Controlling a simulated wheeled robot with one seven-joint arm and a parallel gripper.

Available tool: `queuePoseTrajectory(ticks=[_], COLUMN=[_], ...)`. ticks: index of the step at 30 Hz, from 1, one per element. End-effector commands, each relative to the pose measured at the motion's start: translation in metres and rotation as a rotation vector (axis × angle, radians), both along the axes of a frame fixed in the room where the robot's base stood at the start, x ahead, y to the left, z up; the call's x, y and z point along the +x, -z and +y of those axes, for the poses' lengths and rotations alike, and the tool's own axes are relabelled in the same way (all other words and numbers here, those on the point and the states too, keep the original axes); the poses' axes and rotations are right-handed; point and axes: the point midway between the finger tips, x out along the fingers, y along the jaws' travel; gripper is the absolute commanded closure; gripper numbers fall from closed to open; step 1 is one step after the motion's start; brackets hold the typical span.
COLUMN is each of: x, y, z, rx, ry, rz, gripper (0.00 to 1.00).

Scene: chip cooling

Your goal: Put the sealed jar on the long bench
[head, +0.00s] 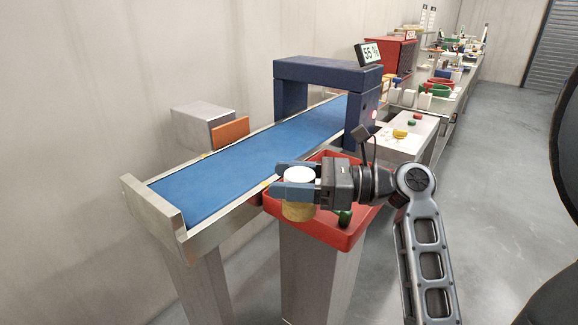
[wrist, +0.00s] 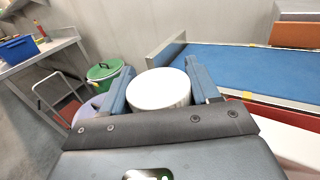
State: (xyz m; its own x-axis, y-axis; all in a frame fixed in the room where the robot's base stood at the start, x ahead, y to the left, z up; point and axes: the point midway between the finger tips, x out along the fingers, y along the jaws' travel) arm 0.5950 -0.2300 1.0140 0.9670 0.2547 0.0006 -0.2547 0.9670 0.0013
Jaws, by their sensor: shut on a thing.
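The sealed jar (head: 298,207) has a white lid and a yellowish body. My gripper (head: 296,182) is shut on it, one finger on each side, and the jar is upright. In the head view it appears over the left part of the red tray; I cannot tell how far above. In the wrist view the jar's white lid (wrist: 158,89) sits between the two blue-grey fingers (wrist: 160,92). The long bench may be the one running to the back right (head: 447,105) in the head view, with many items along it.
A blue conveyor belt (head: 225,170) with a dark blue arch (head: 320,70) stands beside the red tray (head: 345,238), which holds a green item (head: 344,217). A control panel with buttons (head: 405,135) is behind.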

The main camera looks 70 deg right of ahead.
Motion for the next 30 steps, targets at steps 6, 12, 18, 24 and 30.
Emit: queuePoseTrajectory(ticks=[6, 12, 18, 24, 30], x=[0.022, 0.064, 0.113, 0.149, 0.174], y=[0.029, 0.082, 0.141, 0.183, 0.212], z=[0.031, 0.086, 0.146, 0.187, 0.216], rx=[0.004, 0.008, 0.003, 0.001, 0.000], ry=[0.026, 0.076, 0.145, 0.198, 0.237], rz=[0.004, 0.007, 0.007, 0.002, 0.002], gripper=[0.75, 0.75, 0.75, 0.75, 0.75])
